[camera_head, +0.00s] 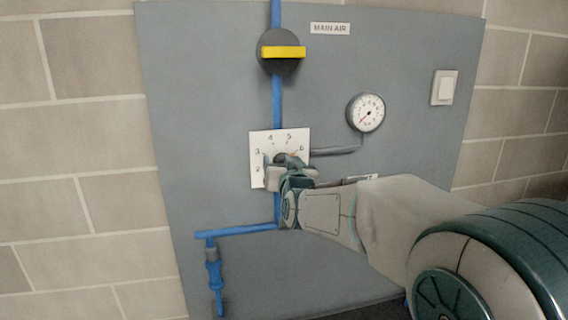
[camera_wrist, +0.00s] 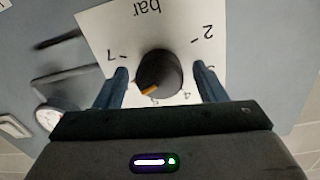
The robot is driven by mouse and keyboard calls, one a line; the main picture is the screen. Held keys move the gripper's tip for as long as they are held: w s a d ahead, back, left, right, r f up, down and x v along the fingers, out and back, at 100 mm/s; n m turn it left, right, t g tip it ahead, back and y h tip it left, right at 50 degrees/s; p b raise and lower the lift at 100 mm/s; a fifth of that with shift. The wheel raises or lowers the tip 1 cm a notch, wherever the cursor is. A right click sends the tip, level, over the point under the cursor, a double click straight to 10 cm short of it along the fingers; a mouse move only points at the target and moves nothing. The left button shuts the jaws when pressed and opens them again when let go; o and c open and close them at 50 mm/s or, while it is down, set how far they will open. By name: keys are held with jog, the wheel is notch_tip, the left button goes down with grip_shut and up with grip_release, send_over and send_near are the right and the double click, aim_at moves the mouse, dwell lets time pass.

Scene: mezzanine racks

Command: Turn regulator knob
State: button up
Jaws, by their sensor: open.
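The regulator knob (camera_wrist: 158,70) is round and dark, with an orange pointer mark, on a white dial plate (camera_wrist: 108,30) marked "bar". In the wrist view the plate is upside down, and the pointer aims down and left, near the 5. My gripper (camera_wrist: 160,76) is open, with one blue finger on each side of the knob. Gaps show between fingers and knob, and no contact is visible. In the head view my gripper (camera_head: 279,172) covers the lower plate, and only the dark top of the knob (camera_head: 281,157) shows.
A blue fitting (camera_head: 214,272) hangs lower left. A block wall surrounds the panel.

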jog(key=c, duration=1)
